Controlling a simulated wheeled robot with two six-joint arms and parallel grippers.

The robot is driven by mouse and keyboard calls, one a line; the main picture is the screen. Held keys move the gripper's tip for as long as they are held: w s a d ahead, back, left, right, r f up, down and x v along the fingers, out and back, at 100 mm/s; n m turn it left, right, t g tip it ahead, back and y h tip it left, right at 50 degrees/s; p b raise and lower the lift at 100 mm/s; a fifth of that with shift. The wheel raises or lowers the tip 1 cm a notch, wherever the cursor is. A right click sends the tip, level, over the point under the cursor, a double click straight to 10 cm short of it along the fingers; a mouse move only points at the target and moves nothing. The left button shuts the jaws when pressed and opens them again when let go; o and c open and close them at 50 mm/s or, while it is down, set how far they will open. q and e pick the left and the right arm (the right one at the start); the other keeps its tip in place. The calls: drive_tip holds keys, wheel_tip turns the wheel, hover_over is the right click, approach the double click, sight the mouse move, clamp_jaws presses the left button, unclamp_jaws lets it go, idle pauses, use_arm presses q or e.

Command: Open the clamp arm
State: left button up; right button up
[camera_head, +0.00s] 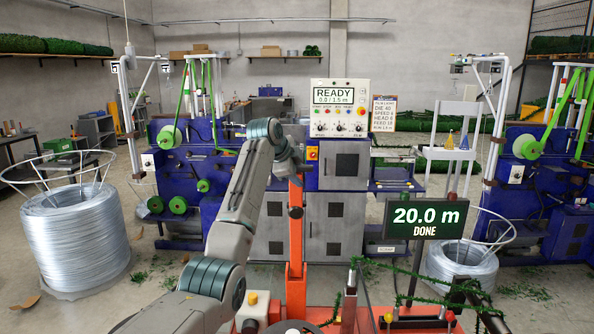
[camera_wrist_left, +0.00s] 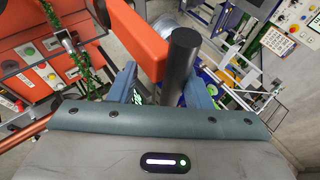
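The orange clamp arm (camera_head: 296,250) stands nearly upright in the middle of the head view. In the left wrist view the orange bar (camera_wrist_left: 138,38) runs diagonally across the top. A black cylindrical handle (camera_wrist_left: 184,62) stands beside it. My left gripper (camera_wrist_left: 160,88) is open, with one blue-grey finger on each side of the handle. The handle is close to the right finger, with a gap to the left one; contact cannot be told. In the head view my left gripper (camera_head: 291,168) is at the clamp arm's upper end, its fingers mostly hidden. My right gripper is not in view.
An orange-red machine bed (camera_head: 405,318) carries buttons and a green garland (camera_head: 400,272). A display (camera_head: 425,218) reads 20.0 m DONE. A grey cabinet (camera_head: 335,225) stands behind the clamp arm. Wire coils (camera_head: 75,235) stand on the floor at left and right.

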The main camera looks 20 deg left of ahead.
use_arm(q)
drive_tip(key=shift+w+f, duration=0.1)
drive_tip(key=shift+s+a+r, duration=0.1)
drive_tip(key=shift+s+r, duration=0.15)
drive_tip(key=b+v, duration=0.5)
drive_tip(key=v, duration=0.5)
drive_tip(key=shift+r, duration=0.15)
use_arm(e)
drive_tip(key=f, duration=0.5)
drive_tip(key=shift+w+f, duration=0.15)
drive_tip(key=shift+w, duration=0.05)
